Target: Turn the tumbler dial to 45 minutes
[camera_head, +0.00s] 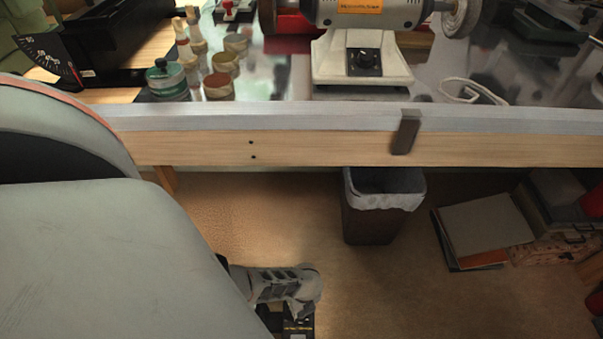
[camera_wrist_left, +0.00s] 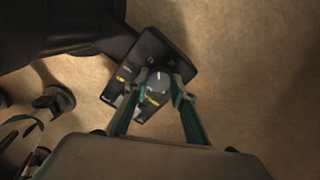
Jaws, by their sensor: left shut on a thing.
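The tumbler dial is a round grey knob (camera_wrist_left: 157,79) with a pale mark, set on a black control panel (camera_wrist_left: 150,48) in the left wrist view. The panel also carries yellow markings, too small to read. My left gripper (camera_wrist_left: 159,88) has its two green-edged fingers on either side of the knob, shut on it. In the head view my left gripper (camera_head: 300,308) is low in the middle, just over the black panel (camera_head: 299,327), and the knob is hidden there. The dial's minute setting cannot be read. My right gripper is not in view.
A workbench (camera_head: 330,150) with a grinder (camera_head: 362,62) and several jars spans the top of the head view. A dark bin (camera_head: 370,222) with a liner stands below it. Boxes and a folder (camera_head: 486,228) lie at right. The floor between is clear.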

